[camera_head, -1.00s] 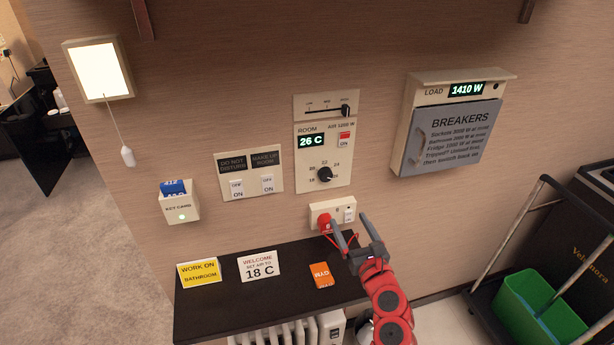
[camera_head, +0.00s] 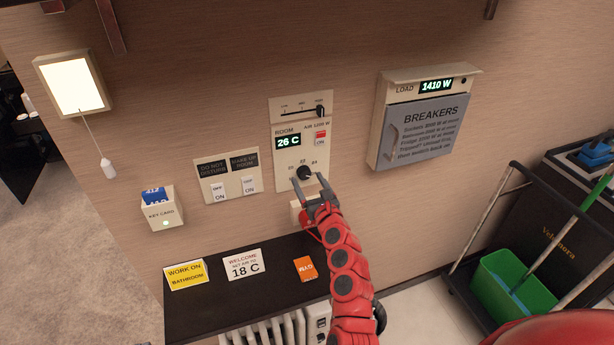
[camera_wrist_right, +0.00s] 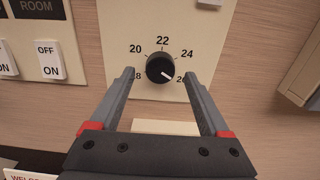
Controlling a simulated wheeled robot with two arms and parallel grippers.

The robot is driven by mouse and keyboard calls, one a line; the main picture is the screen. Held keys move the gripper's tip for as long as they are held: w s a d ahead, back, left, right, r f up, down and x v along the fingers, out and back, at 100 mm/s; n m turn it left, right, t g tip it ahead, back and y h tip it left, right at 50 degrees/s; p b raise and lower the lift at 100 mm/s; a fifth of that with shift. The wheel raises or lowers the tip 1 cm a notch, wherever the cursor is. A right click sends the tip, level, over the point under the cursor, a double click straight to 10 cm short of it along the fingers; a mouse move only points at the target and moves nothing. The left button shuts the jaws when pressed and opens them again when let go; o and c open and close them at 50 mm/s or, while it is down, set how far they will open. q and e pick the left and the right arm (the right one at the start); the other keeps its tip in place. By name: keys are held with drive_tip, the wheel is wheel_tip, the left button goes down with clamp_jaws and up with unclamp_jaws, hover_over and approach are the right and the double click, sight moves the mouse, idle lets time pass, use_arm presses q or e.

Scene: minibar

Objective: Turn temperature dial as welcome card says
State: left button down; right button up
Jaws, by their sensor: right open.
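The black temperature dial (camera_head: 304,173) sits on the cream wall panel (camera_head: 286,157), whose display reads 26 C. In the right wrist view the dial (camera_wrist_right: 160,68) shows a scale with 18, 20, 22 and 24; its white mark points lower right, towards the partly hidden last number. The welcome card (camera_head: 244,264) on the dark shelf reads set air to 18 C. My right gripper (camera_head: 308,186) is open just below the dial, its fingers spread to either side and not closed on it; I cannot tell whether they touch the panel. My left gripper is not in view.
A slider (camera_head: 319,111) and a red ON switch (camera_head: 320,138) sit above the dial. Two sign switches (camera_head: 232,187) are to the left, a breaker box (camera_head: 425,122) to the right. A socket (camera_head: 297,213) below is mostly hidden by my right arm.

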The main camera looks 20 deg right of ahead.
drive_tip(key=shift+w, duration=1)
clamp_jaws()
